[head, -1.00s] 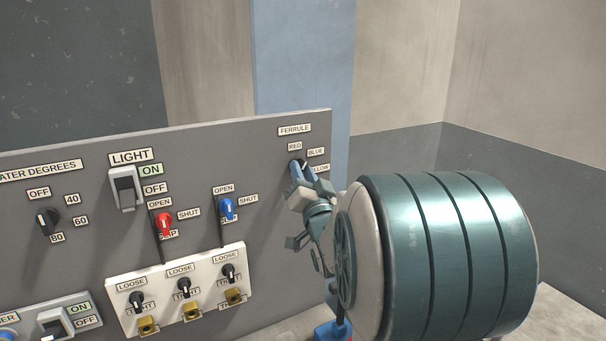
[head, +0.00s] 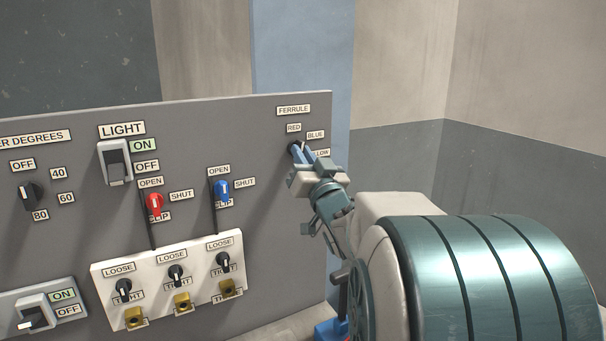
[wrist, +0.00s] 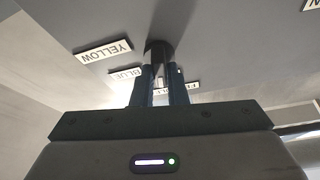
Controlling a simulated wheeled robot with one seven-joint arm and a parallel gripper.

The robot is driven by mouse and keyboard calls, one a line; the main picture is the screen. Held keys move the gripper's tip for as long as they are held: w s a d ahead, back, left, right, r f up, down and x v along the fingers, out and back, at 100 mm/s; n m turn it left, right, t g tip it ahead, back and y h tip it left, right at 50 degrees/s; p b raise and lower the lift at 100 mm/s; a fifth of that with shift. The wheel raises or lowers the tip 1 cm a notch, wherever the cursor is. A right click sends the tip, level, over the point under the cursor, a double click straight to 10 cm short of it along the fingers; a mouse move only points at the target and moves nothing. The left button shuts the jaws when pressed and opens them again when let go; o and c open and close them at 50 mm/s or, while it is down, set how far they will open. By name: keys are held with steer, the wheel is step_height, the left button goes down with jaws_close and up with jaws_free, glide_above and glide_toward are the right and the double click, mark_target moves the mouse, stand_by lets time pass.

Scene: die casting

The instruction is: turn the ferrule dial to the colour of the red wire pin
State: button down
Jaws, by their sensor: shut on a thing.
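The ferrule dial (wrist: 158,50) is a small dark knob under the FERRULE label (head: 293,110) at the panel's upper right. Its position labels are RED (head: 293,128), BLUE (head: 316,134) and YELLOW, which my gripper partly covers in the head view. My gripper (head: 299,151) is shut on the dial, with its blue fingers either side of the knob in the wrist view (wrist: 158,75). The fingers hide most of the dial, so I cannot tell which label its pointer faces.
A wall stands close behind the panel's right edge.

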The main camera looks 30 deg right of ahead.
steer(key=shift+f+n+y+b, duration=0.15)
steer(key=shift+n+y+b, duration=0.65)
steer(key=shift+n+b, duration=0.85)
steer(key=shift+n, duration=0.35)
steer(key=c, duration=1.4)
jaws_free()
steer(key=shift+c, duration=0.2)
steer(key=shift+d, duration=0.1)
steer(key=b+v, duration=0.3)
steer(key=v, duration=1)
steer(key=shift+s, duration=0.4)
steer(key=shift+w+d, duration=0.1)
steer(key=shift+d, duration=0.05)
